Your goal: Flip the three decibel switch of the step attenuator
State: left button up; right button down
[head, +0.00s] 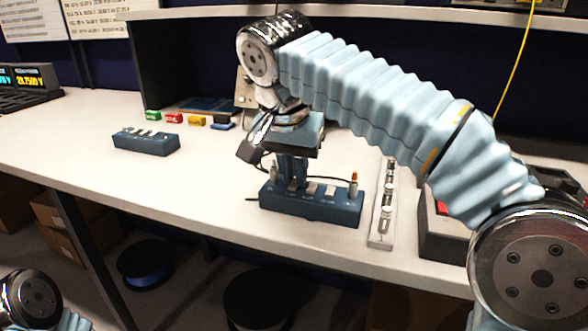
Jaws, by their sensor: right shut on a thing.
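The step attenuator appears to be the dark blue box (338,212) near the front edge of the bench, with a row of light switches on top and an upright connector at each end. My right gripper (293,184) points straight down onto the left part of its top. It is shut on what looks like a switch there, but the fingers hide the switch. I cannot read the labels, nor tell which way the gripped switch is set. Light switches (312,187) to the right of the fingers stay visible. My left gripper is out of view.
A similar smaller blue box (146,142) with light switches stands at the left. Small green, red, yellow and blue blocks (174,118) lie behind it. A metal strip with knobs (382,210) lies right of the attenuator, beside a dark instrument (440,235). A shelf (350,12) runs above.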

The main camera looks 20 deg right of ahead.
jog(key=shift+w+d+g+y, duration=0.15)
jog(key=shift+w+g+y, duration=0.1)
jog(key=shift+g+y, duration=0.45)
jog(key=c, duration=1.4)
grip_release()
jog(key=shift+h, duration=0.3)
